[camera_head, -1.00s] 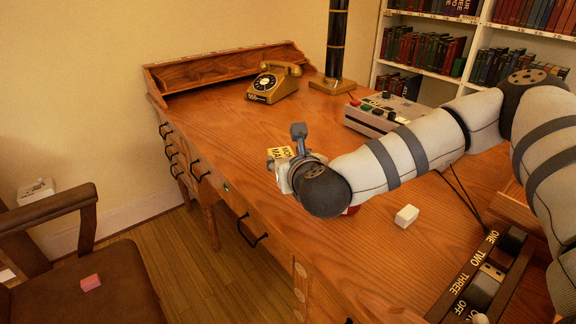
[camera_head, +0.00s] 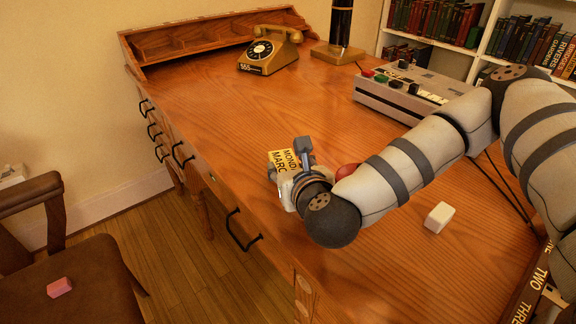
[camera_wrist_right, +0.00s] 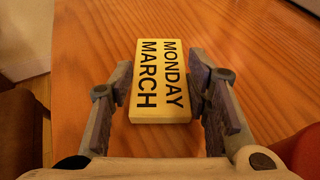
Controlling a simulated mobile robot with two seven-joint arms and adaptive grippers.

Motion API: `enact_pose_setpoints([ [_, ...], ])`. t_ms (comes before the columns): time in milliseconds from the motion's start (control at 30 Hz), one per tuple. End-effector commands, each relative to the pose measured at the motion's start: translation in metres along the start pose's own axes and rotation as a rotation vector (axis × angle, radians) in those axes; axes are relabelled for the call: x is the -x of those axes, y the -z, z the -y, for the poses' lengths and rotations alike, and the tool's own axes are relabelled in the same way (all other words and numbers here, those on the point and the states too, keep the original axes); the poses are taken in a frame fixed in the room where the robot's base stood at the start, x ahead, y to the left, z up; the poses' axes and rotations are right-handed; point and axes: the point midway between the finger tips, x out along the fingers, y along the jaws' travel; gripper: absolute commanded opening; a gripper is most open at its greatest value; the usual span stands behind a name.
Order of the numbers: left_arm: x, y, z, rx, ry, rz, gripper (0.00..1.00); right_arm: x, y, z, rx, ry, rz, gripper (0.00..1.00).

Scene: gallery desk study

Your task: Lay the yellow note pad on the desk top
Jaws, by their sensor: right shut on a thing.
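The yellow note pad (camera_head: 283,159), printed MONDAY MARCH, is between the fingers of my right gripper (camera_head: 290,165), over the desk top near its front left edge. In the right wrist view the pad (camera_wrist_right: 160,82) sits between the two grey fingers of the right gripper (camera_wrist_right: 165,105), which are shut on it. I cannot tell whether the pad touches the wood. The desk top (camera_head: 225,105) is brown wood and mostly bare around the gripper. My left gripper is not in view.
A gold telephone (camera_head: 268,52) and a lamp base (camera_head: 338,52) stand at the back. A grey button box (camera_head: 415,92) is at the right. A white block (camera_head: 439,217) lies near the right arm, and a red round thing (camera_head: 346,171) is partly hidden behind it. A chair (camera_head: 75,285) stands left.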

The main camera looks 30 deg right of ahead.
Motion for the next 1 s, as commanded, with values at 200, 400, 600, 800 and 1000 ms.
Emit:
enact_pose_setpoints([
  [200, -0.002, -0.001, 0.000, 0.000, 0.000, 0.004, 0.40, -0.002, 0.004, 0.000, 0.000, 0.001, 0.000, 0.55],
  [400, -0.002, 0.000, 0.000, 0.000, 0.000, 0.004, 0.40, -0.002, 0.004, 0.001, 0.001, 0.002, -0.001, 0.64],
  [600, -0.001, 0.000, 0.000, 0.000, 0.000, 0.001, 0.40, -0.001, 0.002, 0.001, 0.000, 0.002, -0.001, 0.64],
  [800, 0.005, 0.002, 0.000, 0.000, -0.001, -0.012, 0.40, 0.026, -0.002, -0.001, 0.000, -0.003, -0.001, 0.64],
  [1000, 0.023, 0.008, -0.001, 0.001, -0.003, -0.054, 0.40, 0.071, -0.009, 0.000, 0.002, -0.002, 0.008, 0.64],
])
